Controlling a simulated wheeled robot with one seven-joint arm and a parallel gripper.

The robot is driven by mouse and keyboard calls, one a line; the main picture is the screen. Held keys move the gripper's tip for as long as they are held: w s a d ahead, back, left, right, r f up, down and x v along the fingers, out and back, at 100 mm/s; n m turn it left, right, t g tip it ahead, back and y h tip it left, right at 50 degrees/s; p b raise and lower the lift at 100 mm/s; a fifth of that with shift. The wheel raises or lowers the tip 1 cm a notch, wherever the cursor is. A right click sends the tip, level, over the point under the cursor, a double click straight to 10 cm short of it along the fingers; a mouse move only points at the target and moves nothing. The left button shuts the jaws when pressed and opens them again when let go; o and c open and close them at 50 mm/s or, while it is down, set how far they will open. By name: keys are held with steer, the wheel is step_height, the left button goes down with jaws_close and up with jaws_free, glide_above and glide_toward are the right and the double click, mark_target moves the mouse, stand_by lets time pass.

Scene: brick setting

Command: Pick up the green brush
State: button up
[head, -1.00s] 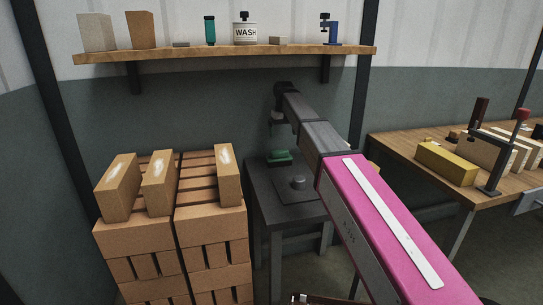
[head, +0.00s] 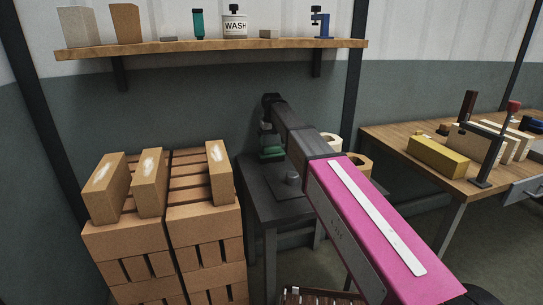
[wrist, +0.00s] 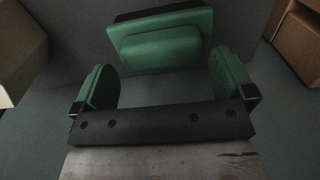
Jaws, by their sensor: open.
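The green brush (head: 272,153) lies on the dark grey table, near its back left part, in the head view. In the wrist view the green brush (wrist: 160,42) shows as a green block with a black strip on its far edge. My gripper (head: 267,133) points down just above it in the head view. In the wrist view my gripper (wrist: 162,66) is open, with its two green-padded fingers wide apart. The brush is ahead of the gap between them, and nothing is held. Whether the fingertips reach down beside the brush cannot be told.
Stacked bricks (head: 205,225) stand close left of the dark table (head: 265,190). A wooden shelf (head: 215,45) with several items hangs above. Rolls (head: 357,165) sit behind my arm. A wooden workbench (head: 480,190) with a yellow block (head: 437,157) is at the right.

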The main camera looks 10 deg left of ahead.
mark_target(272, 146)
step_height(272, 146, down, 4)
steer(key=shift+r, duration=0.1)
steer(key=c, duration=0.7)
steer(key=shift+r, duration=0.2)
steer(key=shift+r, duration=0.6)
step_height(272, 146, up, 2)
steer(key=shift+r, duration=0.15)
steer(key=s+a+r, duration=0.2)
steer(key=s+r, duration=0.5)
steer(key=s, duration=0.4)
steer(key=shift+s+a, duration=0.2)
steer(key=shift+a, duration=0.15)
steer(key=shift+r, duration=0.1)
